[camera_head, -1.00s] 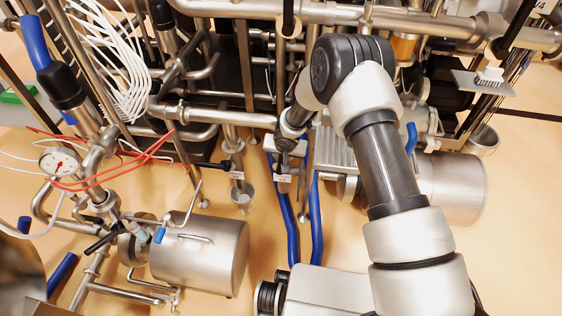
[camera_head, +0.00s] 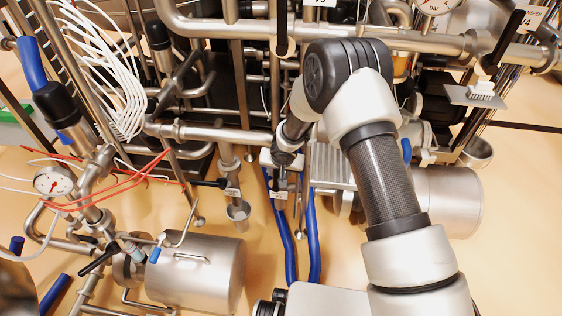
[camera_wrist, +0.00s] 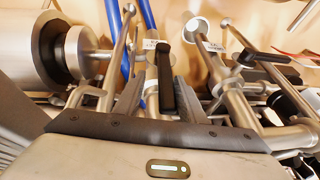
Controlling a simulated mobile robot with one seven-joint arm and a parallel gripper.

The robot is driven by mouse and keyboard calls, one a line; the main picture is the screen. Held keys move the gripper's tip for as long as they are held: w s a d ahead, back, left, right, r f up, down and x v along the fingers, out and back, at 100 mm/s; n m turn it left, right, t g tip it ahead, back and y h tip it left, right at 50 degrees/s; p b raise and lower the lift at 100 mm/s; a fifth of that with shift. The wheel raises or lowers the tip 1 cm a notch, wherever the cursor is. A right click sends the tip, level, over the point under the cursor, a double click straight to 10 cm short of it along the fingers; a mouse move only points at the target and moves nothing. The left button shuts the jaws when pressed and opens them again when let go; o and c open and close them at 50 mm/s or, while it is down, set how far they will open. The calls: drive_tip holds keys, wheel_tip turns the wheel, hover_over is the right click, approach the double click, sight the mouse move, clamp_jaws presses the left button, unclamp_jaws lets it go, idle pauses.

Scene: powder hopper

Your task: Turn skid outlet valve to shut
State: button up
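Two labelled valves stand side by side; their labels are too small to read, so I cannot tell which is the skid outlet valve. One valve has a black lever (camera_wrist: 166,80) in line with its pipe; its label (camera_head: 278,195) shows in the head view. My gripper (camera_wrist: 156,92) appears open, with a dark finger on each side of this lever; contact is unclear. The other valve's black lever (camera_wrist: 265,57) points sideways, across its pipe, above an open outlet (camera_head: 238,211).
A steel tank (camera_head: 197,270) stands at lower left and a steel cylinder (camera_head: 447,200) at right. Blue hoses (camera_head: 314,235) run down beside the valves. Horizontal pipes (camera_head: 215,133) and red tubes crowd the space behind and left. Open floor shows between the tanks.

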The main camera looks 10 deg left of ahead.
drive_tip(key=p+v, duration=0.2)
drive_tip(key=v, duration=1.2)
drive_tip(key=shift+r, duration=0.2)
drive_tip(key=s+d+r+m+t+h, duration=0.1)
drive_tip(key=d+r, duration=0.7)
drive_tip(key=r, duration=0.2)
drive_tip(key=s+d+r+t+h, duration=0.1)
drive_tip(key=s+d+r+h, duration=0.1)
drive_tip(key=d+r, duration=0.7)
drive_tip(key=s+d+r, duration=0.3)
drive_tip(key=s+r, duration=0.1)
drive_tip(key=s, duration=0.3)
drive_tip(key=s+d+r+y, duration=0.1)
drive_tip(key=s+d+r, duration=0.1)
drive_tip(key=s+r, duration=0.35)
drive_tip(key=s+d+r, duration=0.3)
drive_tip(key=s, duration=0.6)
wheel_tip(320, 180, up, 20)
drive_tip(key=p, duration=2.1)
drive_tip(key=shift+s+n+g, duration=0.3)
drive_tip(key=shift+s+g, duration=0.1)
drive_tip(key=shift+r, duration=0.1)
